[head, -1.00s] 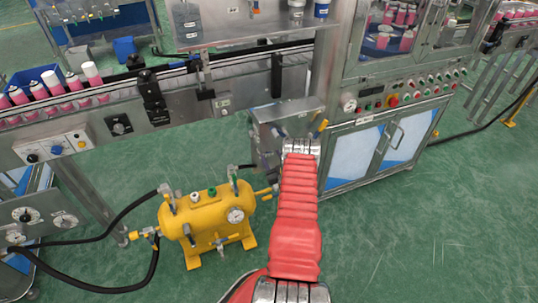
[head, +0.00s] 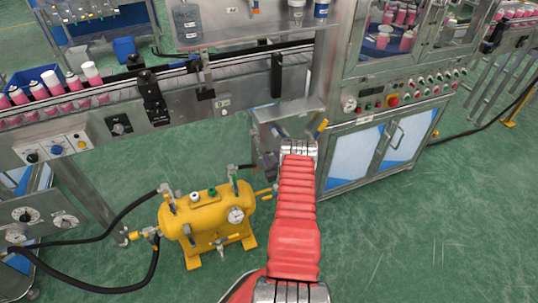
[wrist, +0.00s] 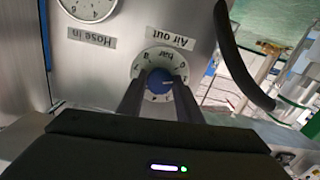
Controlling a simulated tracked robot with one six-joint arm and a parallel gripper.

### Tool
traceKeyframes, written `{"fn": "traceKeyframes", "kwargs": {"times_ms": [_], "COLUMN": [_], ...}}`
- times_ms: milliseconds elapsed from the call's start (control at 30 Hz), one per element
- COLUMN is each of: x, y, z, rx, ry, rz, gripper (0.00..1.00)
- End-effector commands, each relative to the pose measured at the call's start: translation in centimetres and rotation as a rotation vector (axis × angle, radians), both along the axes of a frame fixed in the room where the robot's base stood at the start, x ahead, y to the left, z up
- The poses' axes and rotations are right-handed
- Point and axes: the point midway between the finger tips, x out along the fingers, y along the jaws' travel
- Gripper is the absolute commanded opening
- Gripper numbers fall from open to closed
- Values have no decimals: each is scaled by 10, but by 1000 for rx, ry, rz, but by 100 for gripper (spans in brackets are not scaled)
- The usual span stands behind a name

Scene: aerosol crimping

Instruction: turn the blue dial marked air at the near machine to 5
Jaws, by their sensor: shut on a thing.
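The blue dial (wrist: 159,81) sits on a round white scale marked "bar", on a grey metal panel (wrist: 108,62), under a label reading "Air out" (wrist: 171,40) that appears upside down in the wrist view. My gripper (wrist: 160,84) has its two dark fingers on either side of the dial, shut on it. Some scale numbers show around the knob, but the pointer's exact reading is too small to tell. In the head view, my red-sleeved arm reaches to a grey box by the near machine and hides the dial.
A black hose (wrist: 240,60) curves close by on the right. A yellow tank (head: 205,215) with valves and hoses stands left of my arm. Green floor is clear at right.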

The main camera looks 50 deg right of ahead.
Motion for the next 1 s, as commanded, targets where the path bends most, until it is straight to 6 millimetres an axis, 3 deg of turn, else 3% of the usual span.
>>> {"fn": "traceKeyframes", "kwargs": {"times_ms": [100, 533, 1000], "x": [1, 3, 3], "y": [2, 4, 4], "z": [0, -1, -1], "rx": [0, 56, 349], "ry": [0, -30, -202], "rz": [4, 8, 9], "gripper": [10, 10, 10]}}
